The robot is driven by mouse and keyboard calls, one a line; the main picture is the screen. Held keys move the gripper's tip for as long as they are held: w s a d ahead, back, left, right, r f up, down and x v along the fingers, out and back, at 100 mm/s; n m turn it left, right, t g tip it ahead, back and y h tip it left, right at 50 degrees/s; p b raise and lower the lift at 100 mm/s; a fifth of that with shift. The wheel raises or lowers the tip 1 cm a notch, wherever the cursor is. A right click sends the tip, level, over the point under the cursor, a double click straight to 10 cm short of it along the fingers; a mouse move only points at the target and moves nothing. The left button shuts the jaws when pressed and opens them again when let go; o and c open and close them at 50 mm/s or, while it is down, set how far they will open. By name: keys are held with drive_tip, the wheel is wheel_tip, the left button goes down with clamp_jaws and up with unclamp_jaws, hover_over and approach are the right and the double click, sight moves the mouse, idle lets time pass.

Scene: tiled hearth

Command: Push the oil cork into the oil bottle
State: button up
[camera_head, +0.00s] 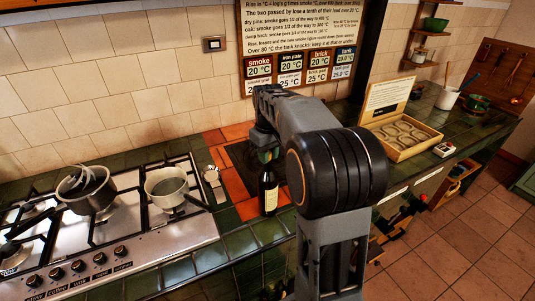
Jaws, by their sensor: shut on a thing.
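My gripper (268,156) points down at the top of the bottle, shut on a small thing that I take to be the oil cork. The cork itself is hidden by the fingers and too small to make out. I cannot tell whether it touches the bottle's mouth or sits inside it. My arm hides part of the counter to the right of the bottle.
A small metallic item (212,175) stands left of the bottle. An open wooden box (402,135) lies at right. A board (300,45) hangs behind.

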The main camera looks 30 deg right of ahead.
idle(0.3)
drive_tip(key=o, duration=1.2)
drive_tip(key=shift+r, duration=0.1)
drive_tip(key=shift+r+p, duration=0.3)
drive_tip(key=shift+r+p, duration=1.8)
drive_tip(key=shift+r, duration=0.2)
wheel_tip(320, 180, up, 14)
drive_tip(key=shift+f, duration=0.1)
